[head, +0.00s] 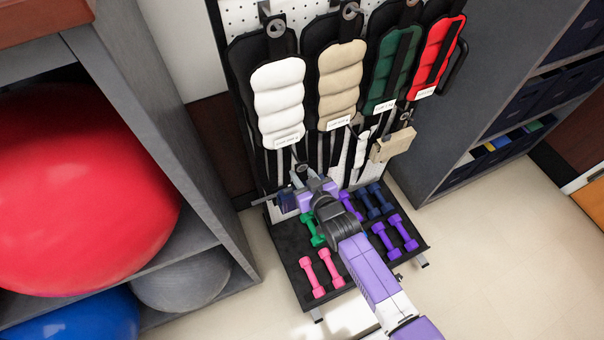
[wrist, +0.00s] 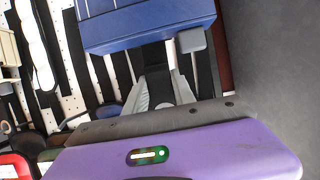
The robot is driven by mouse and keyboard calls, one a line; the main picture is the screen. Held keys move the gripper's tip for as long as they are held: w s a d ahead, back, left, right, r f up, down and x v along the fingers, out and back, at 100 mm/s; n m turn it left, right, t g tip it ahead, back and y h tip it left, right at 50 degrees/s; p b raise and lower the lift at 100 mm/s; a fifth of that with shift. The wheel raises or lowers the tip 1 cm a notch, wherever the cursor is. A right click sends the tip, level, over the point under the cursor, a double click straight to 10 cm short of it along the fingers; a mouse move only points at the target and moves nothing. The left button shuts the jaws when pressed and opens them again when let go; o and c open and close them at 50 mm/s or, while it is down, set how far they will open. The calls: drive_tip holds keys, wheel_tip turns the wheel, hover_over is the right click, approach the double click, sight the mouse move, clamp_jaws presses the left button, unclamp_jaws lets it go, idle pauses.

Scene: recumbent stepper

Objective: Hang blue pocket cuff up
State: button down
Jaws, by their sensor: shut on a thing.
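The blue pocket cuff (head: 287,201) is partly hidden behind my gripper at the lower left of the pegboard rack in the head view. In the wrist view the blue cuff (wrist: 150,27) fills the top middle, just beyond the fingers. My gripper (wrist: 162,88) is shut on it; the exact grip point is hard to see. In the head view my gripper (head: 308,188) is in front of the rack, above the dumbbell tray. A metal peg (head: 263,201) sticks out left of the cuff. I cannot tell whether the cuff touches a peg.
White (head: 278,100), tan (head: 340,82), green (head: 392,68) and red (head: 438,52) cuffs hang above. A small tan cuff (head: 392,145) hangs at right. Dumbbells lie in the black tray (head: 291,247) below. A grey shelf with balls (head: 170,140) stands close on the left.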

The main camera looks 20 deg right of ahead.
drive_tip(key=shift+w, duration=0.2)
drive_tip(key=shift+w+f+b, duration=0.1)
drive_tip(key=shift+w+b, duration=1.15)
drive_tip(key=shift+w, duration=0.75)
drive_tip(key=shift+w+f, duration=0.1)
drive_tip(key=shift+w+f+b, duration=0.25)
drive_tip(key=shift+w+b, duration=0.1)
drive_tip(key=shift+b, duration=0.35)
drive_tip(key=shift+w+f+b, duration=0.15)
drive_tip(key=shift+w+b, duration=0.05)
drive_tip(key=shift+b, duration=0.1)
idle(0.8)
drive_tip(key=c, duration=0.6)
unclamp_jaws()
drive_tip(key=shift+s+f, duration=0.1)
drive_tip(key=shift+f, duration=0.05)
drive_tip(key=shift+c, duration=0.2)
